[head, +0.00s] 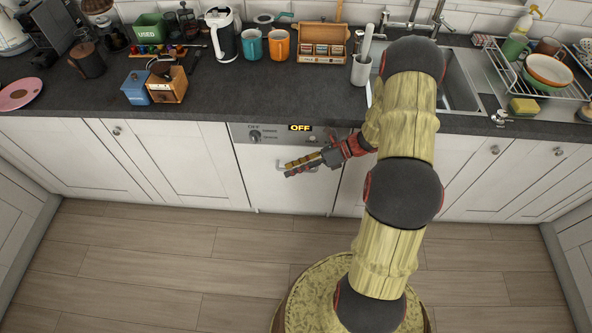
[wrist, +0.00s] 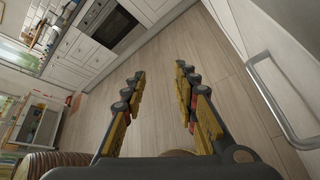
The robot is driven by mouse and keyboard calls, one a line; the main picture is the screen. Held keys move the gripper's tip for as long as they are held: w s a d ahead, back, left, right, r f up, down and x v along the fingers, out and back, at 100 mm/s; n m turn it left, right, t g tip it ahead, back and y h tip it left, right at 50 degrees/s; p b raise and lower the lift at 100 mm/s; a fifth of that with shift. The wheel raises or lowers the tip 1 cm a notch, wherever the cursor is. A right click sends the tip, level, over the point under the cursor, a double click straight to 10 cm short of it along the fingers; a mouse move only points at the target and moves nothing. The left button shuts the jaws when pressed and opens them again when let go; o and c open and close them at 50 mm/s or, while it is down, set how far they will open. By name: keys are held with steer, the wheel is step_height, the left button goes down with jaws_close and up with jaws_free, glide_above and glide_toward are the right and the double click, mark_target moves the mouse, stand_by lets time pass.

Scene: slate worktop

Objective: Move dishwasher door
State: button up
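The dishwasher door (head: 268,192) is a white panel set between the white cabinets and looks closed in the head view. Its grey control strip (head: 275,135) has a knob and a lit OFF display. My gripper (head: 289,170) is in front of the upper door, reaching in from the right and partly covering the handle. In the wrist view my gripper (wrist: 160,70) is open, with nothing between its fingers. The door (wrist: 275,50) and its grey bar handle (wrist: 274,103) are to the right of the fingers, apart from them.
White cabinets (head: 175,160) flank the door. The wooden floor (head: 170,255) in front of it is clear.

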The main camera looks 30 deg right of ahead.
steer(key=w+d+f+m+t+h, duration=0.1)
steer(key=d+f+m+t+h, duration=0.1)
steer(key=d+f+m+t, duration=0.5)
steer(key=w+d+f+m+t+h, duration=0.1)
steer(key=d+f+m+t, duration=0.2)
steer(key=f+m, duration=0.7)
steer(key=shift+w+a+r+m+b, duration=0.2)
steer(key=shift+w+a+m+b, duration=0.15)
steer(key=shift+w+a, duration=0.55)
steer(key=shift+w+a+r+m+b, duration=0.15)
steer(key=shift+w+a+m+b, duration=0.25)
steer(key=shift+w, duration=0.9)
steer(key=shift+w+a+r+m+b, duration=0.25)
steer(key=shift+w+a, duration=0.55)
steer(key=shift+w, duration=0.3)
steer(key=shift+c, duration=0.2)
jaws_close()
